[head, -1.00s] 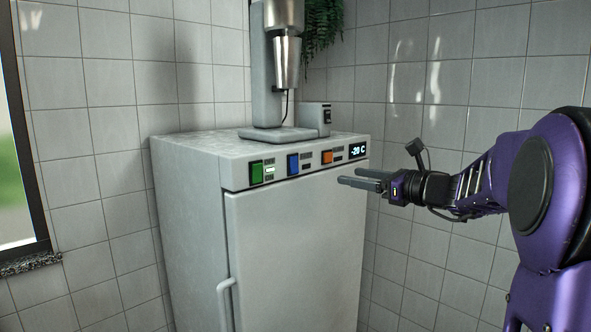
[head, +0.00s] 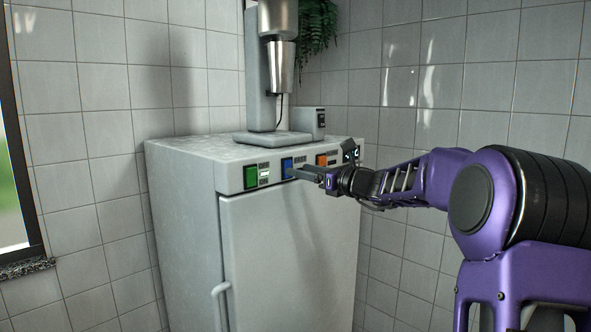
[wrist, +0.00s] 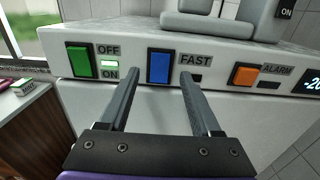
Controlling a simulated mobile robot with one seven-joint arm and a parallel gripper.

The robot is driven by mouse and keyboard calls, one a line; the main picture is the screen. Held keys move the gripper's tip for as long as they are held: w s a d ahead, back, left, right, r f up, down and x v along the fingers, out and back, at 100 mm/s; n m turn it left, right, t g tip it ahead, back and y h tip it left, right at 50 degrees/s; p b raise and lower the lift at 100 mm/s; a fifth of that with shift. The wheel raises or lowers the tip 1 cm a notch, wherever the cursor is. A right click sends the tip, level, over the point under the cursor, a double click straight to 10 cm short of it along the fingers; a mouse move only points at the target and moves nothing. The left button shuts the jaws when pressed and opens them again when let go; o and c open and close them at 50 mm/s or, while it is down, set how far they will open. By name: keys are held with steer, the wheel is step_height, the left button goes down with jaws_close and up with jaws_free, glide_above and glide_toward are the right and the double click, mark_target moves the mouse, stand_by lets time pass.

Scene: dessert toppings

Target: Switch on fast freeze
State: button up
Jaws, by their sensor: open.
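The blue fast freeze switch (wrist: 159,67) sits on the freezer's front panel beside the label FAST. The small indicator by it is dark in the wrist view. In the head view the blue switch (head: 287,167) is partly behind my fingers. My gripper (wrist: 155,82) is open and empty, with its fingers pointing at the panel on either side of the blue switch. I cannot tell whether a fingertip touches the panel. In the head view my gripper (head: 296,173) is in front of the panel.
The green switch (wrist: 82,62) is to the left, with a lit light beside ON. The orange ALARM switch (wrist: 243,75) and the temperature display (wrist: 313,84) are to the right. A drink mixer (head: 268,80) stands on the white freezer (head: 180,200).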

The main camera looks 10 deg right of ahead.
steer(key=shift+x, duration=1.5)
steer(key=shift+c, duration=0.2)
jaws_close()
